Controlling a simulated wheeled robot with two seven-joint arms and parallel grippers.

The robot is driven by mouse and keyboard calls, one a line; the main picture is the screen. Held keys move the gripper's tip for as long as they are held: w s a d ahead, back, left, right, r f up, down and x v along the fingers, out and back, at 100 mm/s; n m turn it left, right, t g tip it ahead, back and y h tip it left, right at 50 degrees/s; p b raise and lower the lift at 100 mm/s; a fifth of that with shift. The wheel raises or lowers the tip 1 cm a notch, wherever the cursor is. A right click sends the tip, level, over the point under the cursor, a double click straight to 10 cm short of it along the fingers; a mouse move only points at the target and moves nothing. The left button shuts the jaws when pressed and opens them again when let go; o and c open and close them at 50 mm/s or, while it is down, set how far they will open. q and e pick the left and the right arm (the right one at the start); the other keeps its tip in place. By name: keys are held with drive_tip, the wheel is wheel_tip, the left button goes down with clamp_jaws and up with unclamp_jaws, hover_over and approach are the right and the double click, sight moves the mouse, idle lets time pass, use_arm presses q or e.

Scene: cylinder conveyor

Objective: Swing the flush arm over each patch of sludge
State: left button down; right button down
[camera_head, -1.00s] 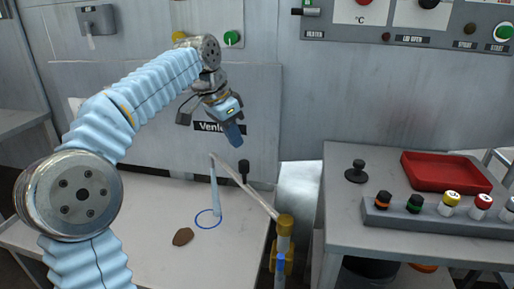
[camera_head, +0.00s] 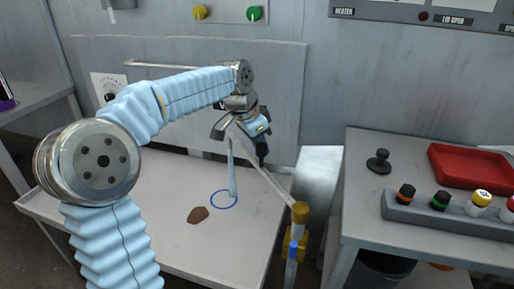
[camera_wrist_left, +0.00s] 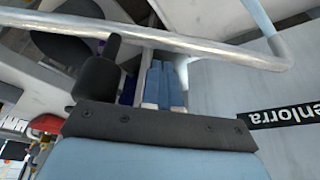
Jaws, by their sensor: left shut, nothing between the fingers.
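The flush arm is a thin pale pipe (camera_head: 265,172) on a gold-topped post (camera_head: 299,215). Its light blue spout (camera_head: 232,172) hangs over the table inside or at the edge of a blue ring (camera_head: 215,206). A brown sludge patch (camera_head: 197,215) lies just left of the ring. My left gripper (camera_head: 263,135) is at the pipe, close to a black upright handle (camera_head: 262,154). In the left wrist view, the shut blue fingers (camera_wrist_left: 165,78) are beside the black handle (camera_wrist_left: 98,75), with the pipe (camera_wrist_left: 200,46) crossing in front. My right gripper is not shown.
The pale table (camera_head: 160,240) is mostly clear. At right, a grey bench (camera_head: 365,200) holds a black knob (camera_head: 379,161), a red tray (camera_head: 440,152) and a rack (camera_head: 425,214) of several coloured caps. A wall panel (camera_head: 285,80) stands behind my left arm.

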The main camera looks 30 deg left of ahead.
use_arm(q)
drive_tip(key=shift+s+a+f, duration=0.2)
drive_tip(key=shift+s+a, duration=0.1)
drive_tip(key=shift+s, duration=0.15)
drive_tip(key=shift+s+a, duration=0.15)
drive_tip(key=shift+s, duration=0.15)
drive_tip(key=s+a+n+y+b, duration=0.1)
drive_tip(key=s+a+n+b, duration=0.2)
drive_tip(key=s, duration=0.4)
drive_tip(key=shift+s+n+t+y, duration=0.2)
drive_tip(key=shift+n+t+y, duration=0.1)
drive_tip(key=shift+n, duration=0.6)
